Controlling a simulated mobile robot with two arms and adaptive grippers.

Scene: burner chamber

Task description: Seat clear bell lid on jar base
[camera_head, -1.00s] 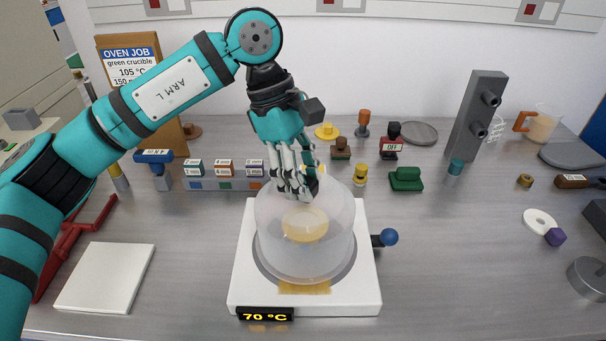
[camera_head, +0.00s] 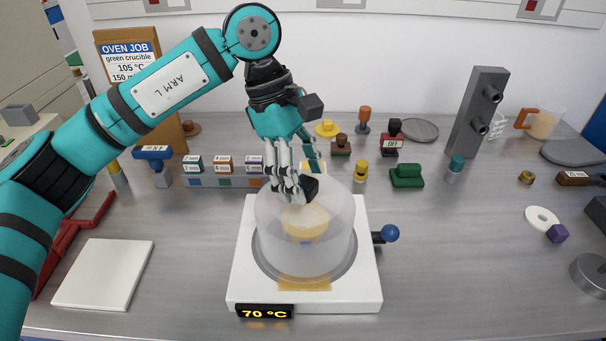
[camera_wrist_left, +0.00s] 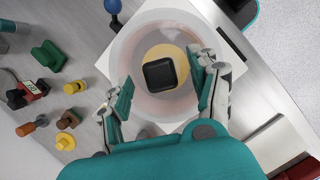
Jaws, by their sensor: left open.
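The clear bell lid (camera_head: 335,240) is a frosted, see-through dome with a black knob (camera_head: 309,187). It stands upright over the grey ring of the white base (camera_head: 362,290), which has a 70 °C display on its front. In the left wrist view the lid (camera_wrist_left: 135,60) looks roughly centred on the base, with the square black knob (camera_wrist_left: 166,74) in the middle. A tan round thing (camera_head: 306,222) shows through the dome. My left gripper (camera_head: 298,192) is open, its fingers apart on either side of the knob. The wrist view shows its spread fingers (camera_wrist_left: 165,88). My right gripper is not in view.
A blue-balled lever (camera_head: 390,233) sticks out at the base's right. A white slab (camera_head: 103,274) lies to the left, near a red frame (camera_head: 75,235). Small blocks and a green piece (camera_head: 406,177) stand behind. A grey tower (camera_head: 474,115) stands back right.

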